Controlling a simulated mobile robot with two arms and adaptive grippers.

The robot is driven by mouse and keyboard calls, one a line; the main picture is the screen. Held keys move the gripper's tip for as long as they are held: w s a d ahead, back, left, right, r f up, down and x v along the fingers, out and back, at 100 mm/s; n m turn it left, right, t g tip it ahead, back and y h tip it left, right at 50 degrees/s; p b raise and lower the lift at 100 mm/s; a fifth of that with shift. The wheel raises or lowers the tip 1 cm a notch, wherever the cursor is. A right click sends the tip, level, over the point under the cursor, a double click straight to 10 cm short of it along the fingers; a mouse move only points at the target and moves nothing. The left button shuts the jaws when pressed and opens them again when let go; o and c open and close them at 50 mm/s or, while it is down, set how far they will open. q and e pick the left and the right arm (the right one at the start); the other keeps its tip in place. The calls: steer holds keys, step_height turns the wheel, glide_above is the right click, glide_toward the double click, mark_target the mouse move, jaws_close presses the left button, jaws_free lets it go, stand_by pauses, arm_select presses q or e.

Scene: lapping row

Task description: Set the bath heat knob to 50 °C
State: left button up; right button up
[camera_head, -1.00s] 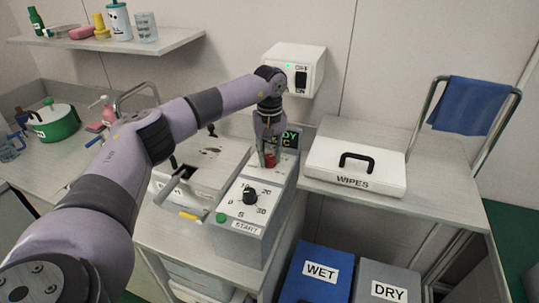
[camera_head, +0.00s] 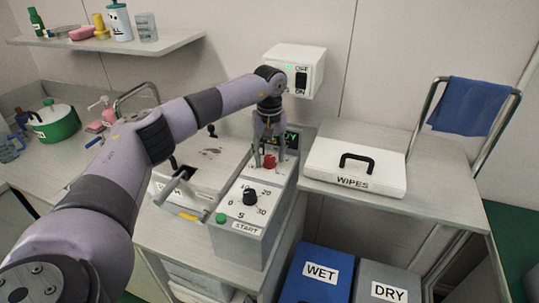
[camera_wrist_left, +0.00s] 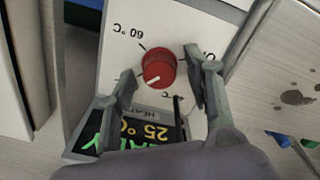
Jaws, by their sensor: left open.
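The red heat knob (camera_head: 269,161) sits on the sloped top panel of the grey bath control box (camera_head: 240,240). In the left wrist view the knob (camera_wrist_left: 158,67) has a white pointer mark on its lower left. A "60 °C" label with a tick lies at its upper left; the label on the right is partly hidden by a finger. The display (camera_wrist_left: 135,133) reads 25 °C, upside down there. My left gripper (camera_head: 270,161) is open, its fingers on either side of the knob, which shows between the tips (camera_wrist_left: 160,70). My right gripper is not in view.
A black timer knob (camera_head: 250,197) and a green START button (camera_head: 221,218) are in front. The lidded bath (camera_head: 205,158) is left, the WIPES box (camera_head: 340,168) right. A switch box (camera_head: 295,70) is on the wall behind.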

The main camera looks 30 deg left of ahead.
mark_target(269, 157)
arm_select(q)
step_height(269, 157, up, 12)
stand_by(0.4)
steer(key=shift+f, duration=0.2)
